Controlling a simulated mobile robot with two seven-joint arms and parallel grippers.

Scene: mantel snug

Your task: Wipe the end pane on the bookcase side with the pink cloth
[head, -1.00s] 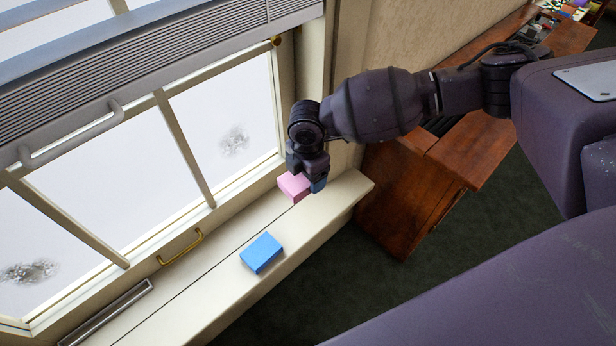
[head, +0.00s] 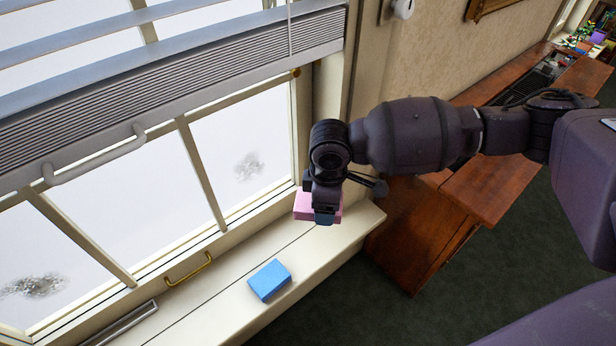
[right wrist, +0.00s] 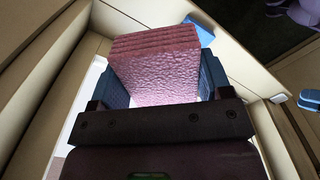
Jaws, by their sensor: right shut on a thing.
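My right gripper (head: 325,205) is shut on the pink cloth (head: 303,206), a thick folded block. The right wrist view shows the cloth (right wrist: 158,62) between the blue fingers. In the head view it is over the sill's right end, beside the lower right window corner. I cannot tell whether it touches the sill or frame. The right end pane (head: 225,140) has a grey smudge (head: 249,166), left of and above the gripper, which is apart from it in the picture. My left gripper is not in view.
A blue block (head: 269,280) lies on the sill (head: 225,300). The left pane has another smudge (head: 35,286). A brass handle (head: 188,270) is below the middle pane. A blind (head: 180,85) hangs above. Brown wooden furniture (head: 425,240) stands right of the sill.

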